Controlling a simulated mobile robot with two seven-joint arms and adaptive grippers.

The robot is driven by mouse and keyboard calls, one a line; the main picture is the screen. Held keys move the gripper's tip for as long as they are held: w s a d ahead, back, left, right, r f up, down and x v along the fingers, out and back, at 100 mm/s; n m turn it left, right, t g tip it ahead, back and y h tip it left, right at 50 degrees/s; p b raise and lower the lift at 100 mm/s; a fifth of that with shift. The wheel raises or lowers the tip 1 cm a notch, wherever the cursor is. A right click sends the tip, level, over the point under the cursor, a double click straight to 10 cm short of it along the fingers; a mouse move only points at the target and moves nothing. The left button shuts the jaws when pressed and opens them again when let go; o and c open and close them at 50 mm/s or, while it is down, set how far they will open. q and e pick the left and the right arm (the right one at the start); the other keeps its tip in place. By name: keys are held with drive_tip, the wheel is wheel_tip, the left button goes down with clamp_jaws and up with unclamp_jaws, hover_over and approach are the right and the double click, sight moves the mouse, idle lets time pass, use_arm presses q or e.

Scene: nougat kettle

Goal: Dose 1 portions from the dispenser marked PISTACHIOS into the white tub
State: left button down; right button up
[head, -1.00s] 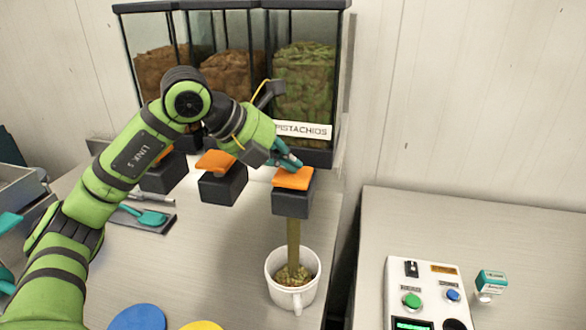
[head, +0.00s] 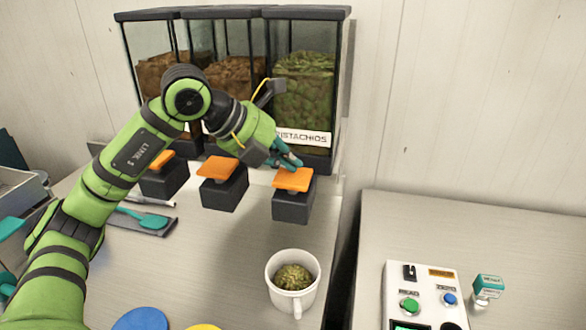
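The dispenser marked PISTACHIOS (head: 303,90) is the rightmost of the clear bins at the back and holds green nuts. Its orange paddle (head: 292,180) sits on a dark block below the label. My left gripper (head: 291,162) is at the back edge of this paddle, pointing down; whether it touches is hard to tell. Its fingertips look close together, with nothing seen between them. The white tub (head: 281,296), with a handle at its front, stands upright below the outlet and holds a mound of green nuts. No stream falls into it.
Two more bins with brown contents (head: 230,75) stand to the left, with orange paddles (head: 217,168). A teal scoop (head: 150,219) lies on a dark tray at left. Blue and yellow discs lie at the front. A control box (head: 427,295) stands on the right table, across a gap.

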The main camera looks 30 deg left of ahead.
sight(288, 175)
use_arm(q)
drive_tip(key=shift+r, duration=0.3)
wheel_tip(288, 175, up, 5)
drive_tip(key=p, duration=0.4)
idle(0.5)
idle(1.0)
